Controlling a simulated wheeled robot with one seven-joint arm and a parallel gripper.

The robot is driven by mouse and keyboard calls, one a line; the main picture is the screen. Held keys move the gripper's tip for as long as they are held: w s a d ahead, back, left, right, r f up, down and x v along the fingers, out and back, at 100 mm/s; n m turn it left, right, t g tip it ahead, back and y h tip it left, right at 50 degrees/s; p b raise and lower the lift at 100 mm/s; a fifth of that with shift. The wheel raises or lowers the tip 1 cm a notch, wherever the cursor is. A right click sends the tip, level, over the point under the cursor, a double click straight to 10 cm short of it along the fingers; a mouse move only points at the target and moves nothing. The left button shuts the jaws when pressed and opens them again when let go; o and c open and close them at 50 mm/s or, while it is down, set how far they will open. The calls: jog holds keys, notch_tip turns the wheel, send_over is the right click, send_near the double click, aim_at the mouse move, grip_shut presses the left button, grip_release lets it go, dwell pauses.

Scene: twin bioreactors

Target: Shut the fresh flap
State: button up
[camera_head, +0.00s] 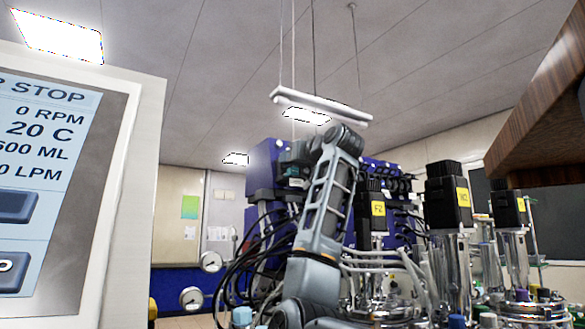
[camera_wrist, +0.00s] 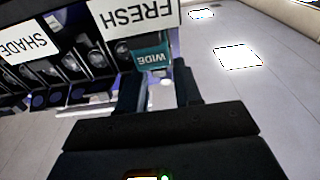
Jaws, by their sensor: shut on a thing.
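In the wrist view, a white panel marked FRESH (camera_wrist: 137,14) is at the top, beyond my fingertips. Just below it is a teal piece marked WIDE (camera_wrist: 152,59). My gripper (camera_wrist: 158,88) has a dark finger on each side of this piece and is shut on it. I cannot tell whether the teal piece is part of the fresh flap or a separate thing. In the head view, my gripper (camera_head: 298,160) is at the blue equipment rack (camera_head: 262,168), partly hidden by my own arm. The flap itself cannot be made out there.
Bioreactor motors (camera_head: 449,205) and tubing stand to the right of my arm. A control screen (camera_head: 45,190) fills the left, and a wooden shelf (camera_head: 540,110) juts in at upper right.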

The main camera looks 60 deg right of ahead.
jog(key=shift+f+t+h+b, duration=0.3)
jog(key=shift+t+h+b, duration=0.2)
jog(key=o, duration=0.7)
jog(key=shift+r, duration=0.1)
jog(key=shift+b+v, duration=1.1)
jog(key=shift+v, duration=2.75)
